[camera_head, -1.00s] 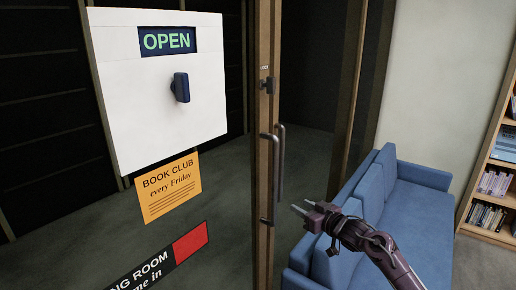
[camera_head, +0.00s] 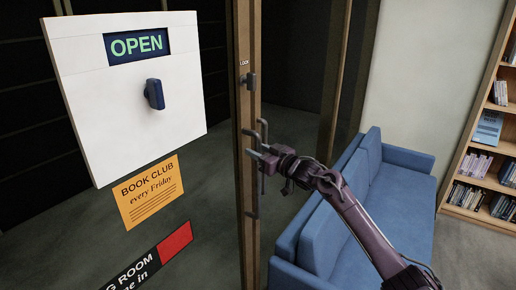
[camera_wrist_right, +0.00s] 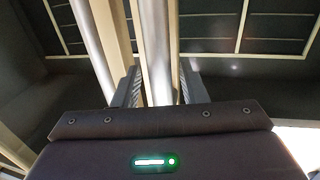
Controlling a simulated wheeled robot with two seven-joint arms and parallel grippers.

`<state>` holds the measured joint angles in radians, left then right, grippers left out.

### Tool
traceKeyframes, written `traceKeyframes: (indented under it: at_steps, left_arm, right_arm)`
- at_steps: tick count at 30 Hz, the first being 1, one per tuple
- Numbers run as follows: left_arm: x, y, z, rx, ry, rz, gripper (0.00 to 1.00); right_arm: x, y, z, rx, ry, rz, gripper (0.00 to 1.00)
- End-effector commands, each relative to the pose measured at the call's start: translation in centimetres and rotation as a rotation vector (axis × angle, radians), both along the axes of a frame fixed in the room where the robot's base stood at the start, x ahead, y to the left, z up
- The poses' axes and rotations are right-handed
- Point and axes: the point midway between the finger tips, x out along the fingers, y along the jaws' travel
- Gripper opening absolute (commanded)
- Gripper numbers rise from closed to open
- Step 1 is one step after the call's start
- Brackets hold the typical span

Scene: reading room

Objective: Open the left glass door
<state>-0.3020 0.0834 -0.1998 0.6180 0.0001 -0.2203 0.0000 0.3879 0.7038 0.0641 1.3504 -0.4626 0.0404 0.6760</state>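The left glass door fills the left of the head view, with a brown frame post (camera_head: 246,225) at its right edge. A dark vertical pull handle (camera_head: 262,133) is on this post. Above it is a dark latch (camera_head: 248,80) under a "LOCK" label. My right gripper (camera_head: 256,159) is at the handle's middle height, its fingertips overlapping the handle and post. In the wrist view my right gripper (camera_wrist_right: 158,88) has its two fingers apart, with pale vertical bars showing between and beyond them. My left gripper is not in view.
A white box with an OPEN sign (camera_head: 138,44) and a dark knob (camera_head: 154,94) is on the left, above a yellow book club notice (camera_head: 150,190). A blue sofa (camera_head: 322,240) stands close beside my right arm. A bookcase (camera_head: 480,160) stands at the right.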

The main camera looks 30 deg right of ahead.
Motion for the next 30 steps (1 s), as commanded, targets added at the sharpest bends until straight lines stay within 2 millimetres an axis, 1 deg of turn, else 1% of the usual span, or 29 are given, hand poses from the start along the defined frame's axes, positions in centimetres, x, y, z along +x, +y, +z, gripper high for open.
traceKeyframes:
  at_steps: [8,9,15,18,30]
  left_arm:
    - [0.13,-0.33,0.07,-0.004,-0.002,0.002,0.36]
    - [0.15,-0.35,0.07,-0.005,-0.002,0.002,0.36]
    - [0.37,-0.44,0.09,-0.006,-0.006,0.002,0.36]
    - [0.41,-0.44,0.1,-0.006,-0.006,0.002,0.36]
    - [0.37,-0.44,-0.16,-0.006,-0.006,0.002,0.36]
  right_arm:
    - [0.21,0.04,-0.04,0.0,0.0,0.0,0.39]
    - [0.21,0.04,-0.05,0.0,0.0,0.0,0.38]
    - [0.2,0.03,-0.05,0.0,0.001,0.0,0.11]
    - [0.19,0.02,-0.04,0.0,0.0,-0.001,0.0]
    - [0.41,-0.1,-0.02,-0.001,0.0,0.008,0.0]
